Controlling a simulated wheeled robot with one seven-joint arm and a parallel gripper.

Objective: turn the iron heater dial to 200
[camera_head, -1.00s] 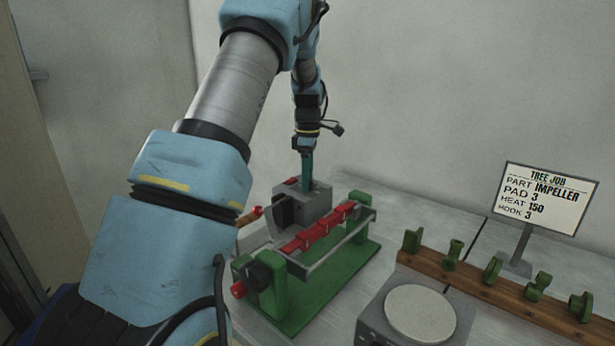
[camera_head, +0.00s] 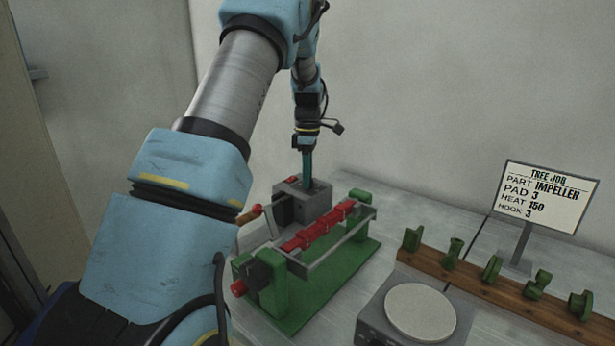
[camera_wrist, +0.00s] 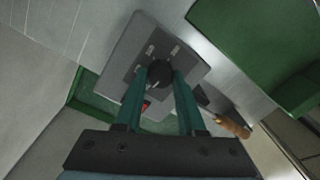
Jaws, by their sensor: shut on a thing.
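The iron heater (camera_head: 318,203) is a small grey box at the back of the table, behind the green fixture. In the wrist view its grey top (camera_wrist: 130,62) carries a round black dial (camera_wrist: 160,74) with small light labels around it. My gripper (camera_wrist: 161,82) points down at the box with its two teal fingers shut on the dial, one on each side. In the head view the gripper (camera_head: 308,184) hides the dial. The dial's pointer and the label text are too small to read.
A green fixture (camera_head: 318,291) with a red wax row (camera_head: 318,228) stands in front of the heater. A wooden-handled iron (camera_wrist: 232,126) lies beside the heater. A round pad (camera_head: 420,312), a wooden rack (camera_head: 500,293) of green parts and a job sign (camera_head: 543,196) reading HEAT 150 are to the right.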

